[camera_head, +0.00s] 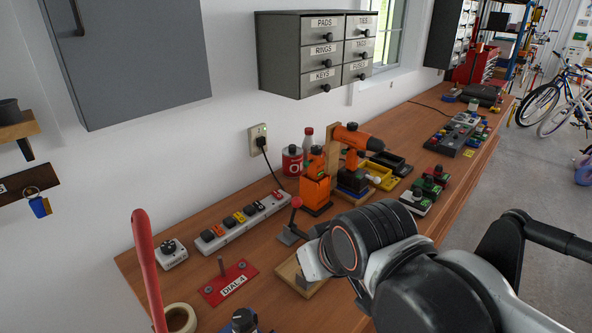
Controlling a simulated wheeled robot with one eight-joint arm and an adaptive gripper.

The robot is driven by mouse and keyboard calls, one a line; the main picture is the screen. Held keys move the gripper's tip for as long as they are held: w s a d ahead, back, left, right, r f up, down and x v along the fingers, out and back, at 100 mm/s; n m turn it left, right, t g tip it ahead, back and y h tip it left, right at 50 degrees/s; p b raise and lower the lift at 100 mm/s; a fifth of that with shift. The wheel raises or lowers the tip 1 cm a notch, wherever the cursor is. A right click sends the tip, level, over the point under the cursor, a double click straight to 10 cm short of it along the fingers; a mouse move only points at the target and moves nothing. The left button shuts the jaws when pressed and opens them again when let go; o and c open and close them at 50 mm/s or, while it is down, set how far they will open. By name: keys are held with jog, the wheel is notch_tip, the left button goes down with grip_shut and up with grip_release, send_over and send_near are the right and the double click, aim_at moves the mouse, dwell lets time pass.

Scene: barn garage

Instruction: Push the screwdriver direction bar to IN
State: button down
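An orange and black power screwdriver (352,140) rests on a wooden stand at the back of the workbench, its nose pointing right. Its direction bar and any IN marking are too small to make out. A second orange and black tool-like unit (316,188) stands upright just left of it. My arm comes in from the lower right, and its black wrist lies in front of and below the screwdriver in the picture, apart from it. No gripper fingers can be made out, so I cannot see whether they are open or shut.
Yellow and black boxes (378,172) and switch boxes (427,188) stand right of the screwdriver. Labelled drawers (318,50) hang above.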

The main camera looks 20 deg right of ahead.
jog(key=w+d+r+n+h+p, duration=0.1)
jog(key=w+d+r+n+h, duration=0.25)
jog(key=w+n, duration=0.4)
jog(key=w+d+r+n+t+h+p, duration=0.1)
jog(key=w+d+r+n+h+p, duration=0.2)
jog(key=w, duration=0.7)
jog(key=w+d+r+n+h, duration=0.45)
jog(key=w+n, duration=0.25)
jog(key=w, duration=0.2)
jog(key=a+f+n+h+b, duration=0.2)
jog(key=a+f+n+b, duration=0.2)
jog(key=a+f+n, duration=0.3)
notch_tip(320, 180, down, 5)
jog(key=shift+a+r+t, duration=0.2)
jog(key=shift+a+t, duration=0.1)
jog(key=shift+a, duration=0.5)
jog(key=shift+w, duration=0.1)
